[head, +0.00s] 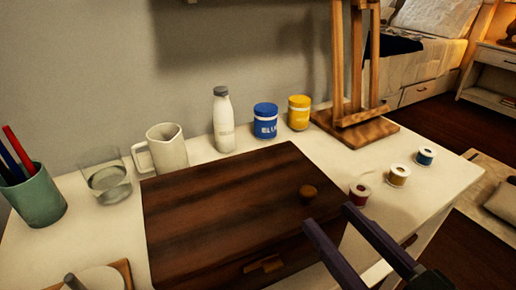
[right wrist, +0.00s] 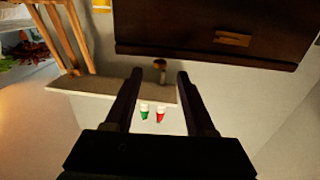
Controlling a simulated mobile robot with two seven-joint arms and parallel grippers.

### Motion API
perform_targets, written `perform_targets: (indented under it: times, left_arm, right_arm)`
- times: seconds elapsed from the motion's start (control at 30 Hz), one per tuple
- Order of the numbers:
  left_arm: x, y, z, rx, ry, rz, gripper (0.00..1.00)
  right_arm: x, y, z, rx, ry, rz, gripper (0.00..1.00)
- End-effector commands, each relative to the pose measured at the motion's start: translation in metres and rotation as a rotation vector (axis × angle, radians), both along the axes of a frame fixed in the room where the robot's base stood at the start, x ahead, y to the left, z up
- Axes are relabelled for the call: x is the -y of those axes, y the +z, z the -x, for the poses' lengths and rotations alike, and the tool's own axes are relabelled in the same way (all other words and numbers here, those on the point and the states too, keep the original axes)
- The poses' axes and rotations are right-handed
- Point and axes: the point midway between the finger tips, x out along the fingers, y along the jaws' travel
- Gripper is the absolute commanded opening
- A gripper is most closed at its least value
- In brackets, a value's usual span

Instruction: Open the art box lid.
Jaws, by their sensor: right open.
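The art box (head: 215,205) is a dark brown wooden box on the white desk, with its lid down. In the right wrist view, the box (right wrist: 200,12) with the light piece (right wrist: 232,39) fills the top. My right gripper (head: 328,214) is open and empty by the box's right side, just right of and nearer than the knob. A small brownish object (right wrist: 160,66) shows between its fingertips; I cannot tell if it is touched. My left gripper is not in view.
Behind the box stand a mug (head: 167,148), a white bottle (head: 223,120), a blue jar (head: 265,121) and a yellow jar (head: 299,112). An easel (head: 357,125) stands at back right. Small jars, including a red one (head: 360,193), line the right. A pencil cup (head: 35,195) is left.

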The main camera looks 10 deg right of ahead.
Motion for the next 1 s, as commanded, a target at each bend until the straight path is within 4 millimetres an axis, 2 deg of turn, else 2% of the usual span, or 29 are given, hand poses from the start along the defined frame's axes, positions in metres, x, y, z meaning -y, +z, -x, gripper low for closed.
perform_targets:
  times: [0.17,0.4,0.53,0.7,0.93,1.0]
  left_arm:
    - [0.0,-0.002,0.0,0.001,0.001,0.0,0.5]
    - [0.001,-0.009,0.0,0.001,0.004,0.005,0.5]
    - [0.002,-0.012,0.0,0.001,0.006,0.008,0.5]
    - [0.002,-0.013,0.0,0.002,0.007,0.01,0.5]
    - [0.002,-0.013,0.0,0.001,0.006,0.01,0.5]
    - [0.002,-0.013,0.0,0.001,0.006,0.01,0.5]
  right_arm:
    - [-0.006,0.002,-0.023,0.007,0.0,-0.003,0.55]
    - [-0.019,0.001,-0.067,0.006,0.0,-0.003,0.55]
    - [-0.023,0.001,-0.084,0.005,0.0,-0.002,0.55]
    - [-0.026,0.001,-0.093,0.002,0.0,-0.001,0.55]
    - [-0.026,0.001,-0.094,0.001,0.0,-0.001,0.55]
    - [-0.026,0.001,-0.094,0.002,0.0,-0.001,0.48]
